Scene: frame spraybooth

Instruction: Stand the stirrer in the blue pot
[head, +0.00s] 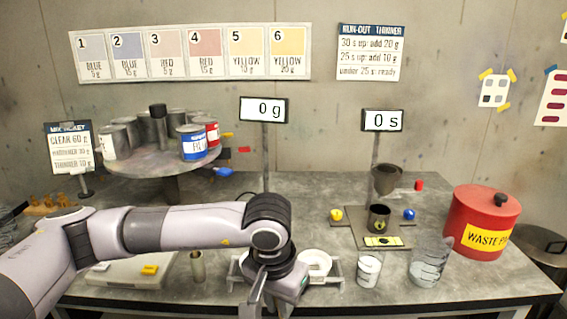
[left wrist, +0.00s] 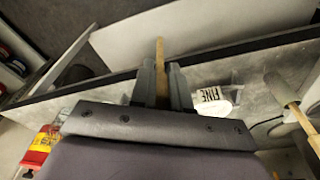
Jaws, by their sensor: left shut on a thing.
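My left gripper (head: 262,298) is low at the front edge of the bench, left of the white cup. In the left wrist view its fingers (left wrist: 162,84) are closed on a wooden stick, the stirrer (left wrist: 160,53), which sticks out past the fingertips. I cannot make out the stirrer in the head view. A can with a blue label (head: 194,142) stands on the round raised turntable at the back left, well away from the gripper; I cannot tell if it is the blue pot. My right gripper is not in view.
The turntable (head: 160,180) carries several other cans. A white cup (head: 368,270), a clear beaker (head: 428,262) and a red waste bin (head: 482,220) stand to the right. A dark cup (head: 379,218) sits under a funnel (head: 386,178). A small metal cylinder (head: 197,267) stands beside my arm.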

